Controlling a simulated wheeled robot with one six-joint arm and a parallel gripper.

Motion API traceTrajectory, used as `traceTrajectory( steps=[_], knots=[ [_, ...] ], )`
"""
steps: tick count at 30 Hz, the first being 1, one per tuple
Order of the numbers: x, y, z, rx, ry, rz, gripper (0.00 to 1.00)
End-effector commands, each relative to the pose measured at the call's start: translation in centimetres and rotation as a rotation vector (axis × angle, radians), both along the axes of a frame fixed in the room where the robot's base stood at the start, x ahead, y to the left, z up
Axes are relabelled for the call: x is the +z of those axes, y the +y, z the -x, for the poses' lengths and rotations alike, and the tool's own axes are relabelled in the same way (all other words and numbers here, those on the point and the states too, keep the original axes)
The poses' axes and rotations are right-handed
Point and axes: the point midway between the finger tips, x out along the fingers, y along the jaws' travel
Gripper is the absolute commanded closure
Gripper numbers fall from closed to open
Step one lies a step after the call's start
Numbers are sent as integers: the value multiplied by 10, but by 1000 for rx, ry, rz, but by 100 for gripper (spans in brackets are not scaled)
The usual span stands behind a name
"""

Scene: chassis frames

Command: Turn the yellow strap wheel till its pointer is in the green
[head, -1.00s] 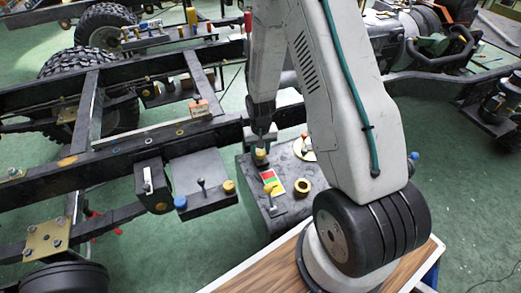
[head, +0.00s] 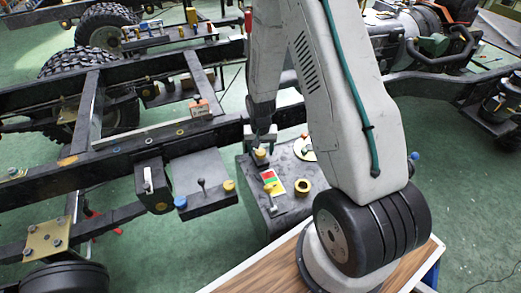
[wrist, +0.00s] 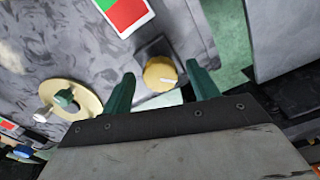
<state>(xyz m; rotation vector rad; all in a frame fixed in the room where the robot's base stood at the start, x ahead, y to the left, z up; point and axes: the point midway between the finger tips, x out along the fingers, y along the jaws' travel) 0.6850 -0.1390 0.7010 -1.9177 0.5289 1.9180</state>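The yellow strap wheel (wrist: 160,73) is a small round knob with a white pointer line, on a dark square base on a grey box. In the wrist view its pointer line points right. In the head view the wheel (head: 261,155) sits just below my gripper (head: 262,140). My gripper (wrist: 163,84) is open, with one green finger on each side of the wheel and gaps between; I cannot tell whether the fingertips reach down around it.
The grey box (head: 262,205) also carries a brass ring (head: 303,187) and a cream disc (wrist: 75,103) with a green knob. The black chassis rail (head: 110,160) runs close behind my gripper. A dark plate with a lever (head: 201,184) stands left of the box.

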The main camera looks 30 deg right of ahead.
Motion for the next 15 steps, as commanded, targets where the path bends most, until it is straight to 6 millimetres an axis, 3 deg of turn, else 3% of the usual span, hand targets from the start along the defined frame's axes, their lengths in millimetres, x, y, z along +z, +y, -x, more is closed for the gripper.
traceTrajectory(
  steps=[8,15],
  knots=[
    [1,0,0,0,-1,1,41],
    [33,0,-1,0,-3,1,41]
  ],
)
